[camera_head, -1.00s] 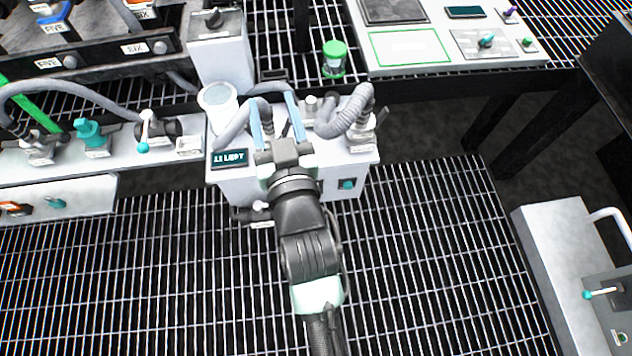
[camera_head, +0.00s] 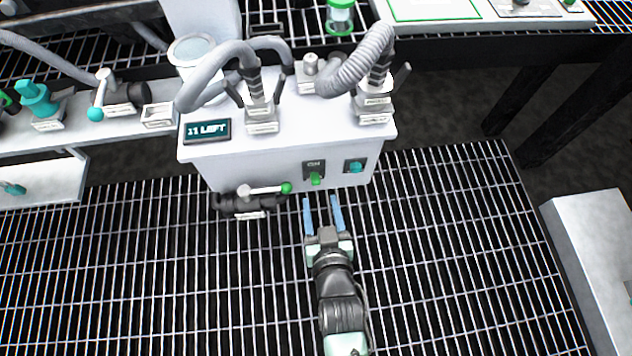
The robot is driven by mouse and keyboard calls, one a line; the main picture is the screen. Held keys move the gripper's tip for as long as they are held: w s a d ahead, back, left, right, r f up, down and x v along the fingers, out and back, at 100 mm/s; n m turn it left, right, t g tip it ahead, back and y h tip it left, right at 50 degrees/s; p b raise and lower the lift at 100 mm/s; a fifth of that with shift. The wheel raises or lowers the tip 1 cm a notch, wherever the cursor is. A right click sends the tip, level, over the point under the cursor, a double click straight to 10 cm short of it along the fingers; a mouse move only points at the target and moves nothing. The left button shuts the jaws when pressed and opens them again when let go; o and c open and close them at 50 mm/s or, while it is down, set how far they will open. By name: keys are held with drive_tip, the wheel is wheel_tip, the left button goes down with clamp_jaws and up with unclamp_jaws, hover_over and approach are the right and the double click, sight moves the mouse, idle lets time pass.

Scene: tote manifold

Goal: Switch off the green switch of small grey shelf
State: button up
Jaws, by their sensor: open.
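The small grey box-like unit (camera_head: 270,170) stands at the centre back, with hoses on its top. On its front face, right of the middle, is the green switch (camera_head: 315,178), a small lever under a plate that appears to read "ON". The lever's green tip points down and outward. My gripper (camera_head: 322,203) is open and empty, with two blue fingers apart. In the picture the fingertips lie just below the switch; they do not appear to touch it, but the exact gap in depth cannot be told.
A teal knob (camera_head: 354,166) sits right of the switch on the same face. A valve with a green-tipped white handle (camera_head: 265,189) is at the lower left. A display (camera_head: 207,130) reads "11 LEFT". A grey cabinet (camera_head: 600,250) stands at the right. The grating between is clear.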

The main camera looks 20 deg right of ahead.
sight(316, 183)
drive_tip(key=b+x, duration=0.3)
drive_tip(key=x, duration=0.3)
drive_tip(key=shift+w+f, duration=0.25)
drive_tip(key=shift+b+x, duration=0.4)
drive_tip(key=shift+x, duration=0.4)
drive_tip(key=shift+r, duration=0.1)
clamp_jaws()
